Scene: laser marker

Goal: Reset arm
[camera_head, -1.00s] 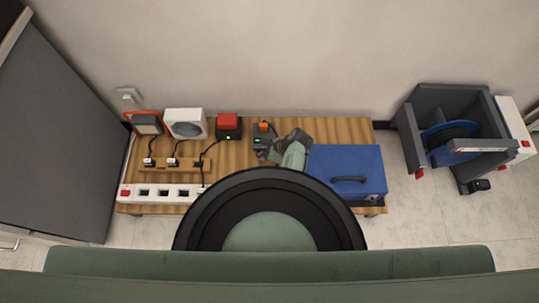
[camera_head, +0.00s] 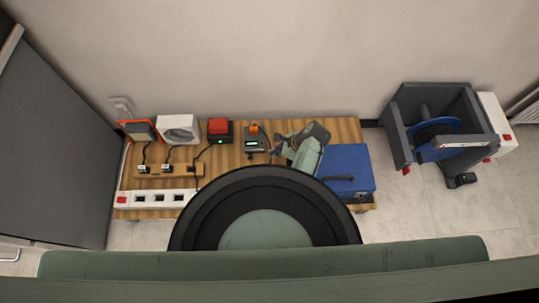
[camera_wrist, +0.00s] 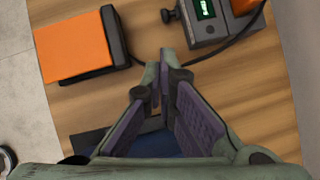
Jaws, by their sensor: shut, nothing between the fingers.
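My gripper (camera_head: 274,149) is at the end of my arm above the wooden bench, just right of a grey device (camera_head: 254,145) with a lit display and an orange part on top. The blue case (camera_head: 346,165) is right of my gripper, partly covered by my arm. In the wrist view my gripper (camera_wrist: 163,62) is shut, its fingertips together with nothing between them. The grey device (camera_wrist: 207,24) is at the top of that view, apart from the fingertips. Blue shows below and behind the fingers.
The bench (camera_head: 229,164) also holds a red-topped box (camera_head: 219,128), a white fan-like unit (camera_head: 179,129), an orange-framed unit (camera_head: 139,131) and a power strip (camera_head: 157,198). An orange-topped box (camera_wrist: 74,47) lies left in the wrist view. A cable reel (camera_head: 434,129) stands on the floor at right.

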